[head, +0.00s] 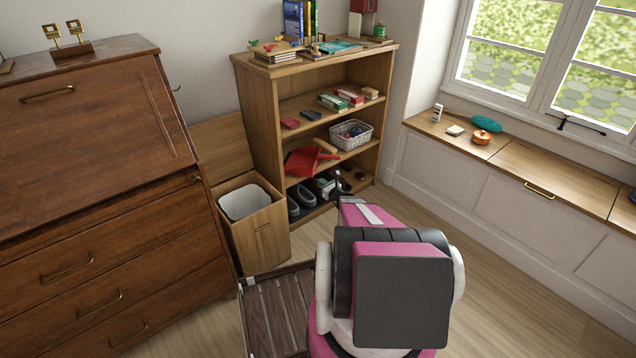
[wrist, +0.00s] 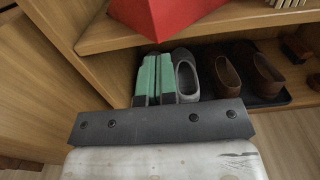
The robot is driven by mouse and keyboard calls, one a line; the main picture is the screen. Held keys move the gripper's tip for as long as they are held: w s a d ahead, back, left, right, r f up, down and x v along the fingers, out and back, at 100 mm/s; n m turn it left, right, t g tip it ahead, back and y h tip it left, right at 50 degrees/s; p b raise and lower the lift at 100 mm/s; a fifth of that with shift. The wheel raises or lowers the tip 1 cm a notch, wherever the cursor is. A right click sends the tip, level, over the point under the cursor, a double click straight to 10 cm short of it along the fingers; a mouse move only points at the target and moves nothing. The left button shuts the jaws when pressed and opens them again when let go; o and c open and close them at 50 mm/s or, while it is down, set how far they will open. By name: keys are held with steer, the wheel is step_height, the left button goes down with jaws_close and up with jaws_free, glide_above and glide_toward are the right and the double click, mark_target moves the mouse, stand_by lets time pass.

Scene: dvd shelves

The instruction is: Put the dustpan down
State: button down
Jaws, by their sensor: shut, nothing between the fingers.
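The red dustpan (head: 302,161) lies on the lower shelf board of the wooden bookcase, at its left side. Its front part reaches the board's front edge. In the wrist view part of the red dustpan (wrist: 165,14) shows at the top, cut off by the frame. My gripper (head: 325,184) is in front of the bookcase's bottom level, below and to the right of the dustpan and apart from it. In the wrist view its green fingers (wrist: 156,78) are together and empty. The far side of the dustpan is hidden.
Grey shoes (head: 299,200) stand on the bottom level, and brown shoes (wrist: 228,75) show there in the wrist view. A white basket (head: 350,134) stands right of the dustpan. A wooden bin (head: 262,228) stands left of the bookcase. The floor at right is clear.

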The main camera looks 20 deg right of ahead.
steer(key=v, duration=1)
